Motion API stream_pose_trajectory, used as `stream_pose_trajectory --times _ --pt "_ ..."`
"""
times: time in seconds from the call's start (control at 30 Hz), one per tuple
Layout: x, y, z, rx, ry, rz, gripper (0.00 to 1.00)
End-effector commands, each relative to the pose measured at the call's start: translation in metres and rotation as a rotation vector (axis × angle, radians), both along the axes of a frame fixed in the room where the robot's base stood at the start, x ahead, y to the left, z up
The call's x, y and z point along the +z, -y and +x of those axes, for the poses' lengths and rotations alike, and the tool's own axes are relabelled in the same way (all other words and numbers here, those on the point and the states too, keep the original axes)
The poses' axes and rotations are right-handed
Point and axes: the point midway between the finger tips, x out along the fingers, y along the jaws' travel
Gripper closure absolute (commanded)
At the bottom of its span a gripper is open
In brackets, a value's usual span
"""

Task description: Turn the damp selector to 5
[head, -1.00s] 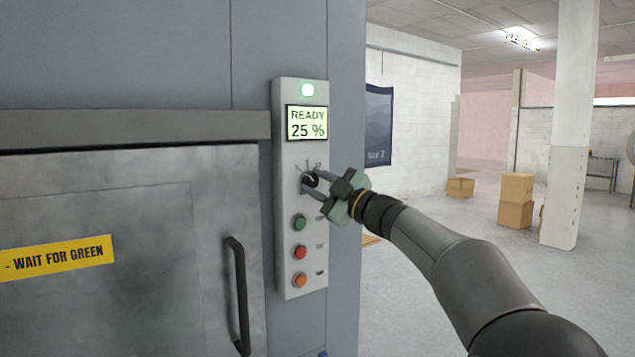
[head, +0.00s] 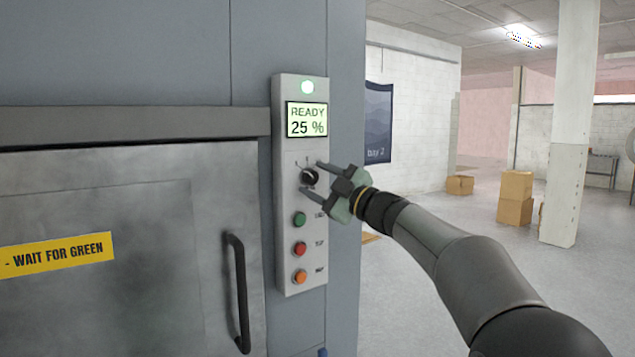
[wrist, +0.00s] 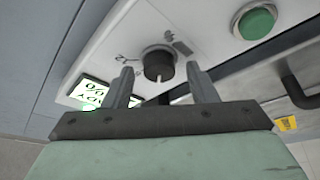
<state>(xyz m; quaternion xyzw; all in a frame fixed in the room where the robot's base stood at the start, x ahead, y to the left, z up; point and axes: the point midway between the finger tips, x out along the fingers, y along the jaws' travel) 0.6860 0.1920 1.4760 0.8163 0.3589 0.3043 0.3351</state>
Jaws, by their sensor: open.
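The damp selector (head: 309,177) is a round black knob on the light grey control panel (head: 289,250), below the display (head: 307,120) that reads READY 25 %. In the wrist view the knob (wrist: 158,64) has a pale pointer line on its edge, and small marks stand around it, too blurred to read. My gripper (head: 315,180) is open, with one finger above and one below the knob in the head view. In the wrist view its fingers (wrist: 163,87) stand on either side of the knob, apart from it.
Below the selector are a green button (head: 299,219), a red button (head: 300,249) and an orange button (head: 300,277). The door handle (head: 238,290) sticks out at left. Open floor lies right.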

Motion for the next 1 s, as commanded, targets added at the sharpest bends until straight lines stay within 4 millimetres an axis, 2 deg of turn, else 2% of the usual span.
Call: stream_pose_trajectory --times 0.17,0.63,0.8,1.0 --pt "-0.011 0.024 -0.015 -0.005 0.000 0.000 0.48" --pt "-0.039 0.110 -0.077 -0.005 0.001 -0.002 0.48" --pt "-0.043 0.128 -0.090 -0.002 0.001 0.000 0.48" --pt "-0.044 0.135 -0.095 -0.002 -0.001 0.000 0.48"
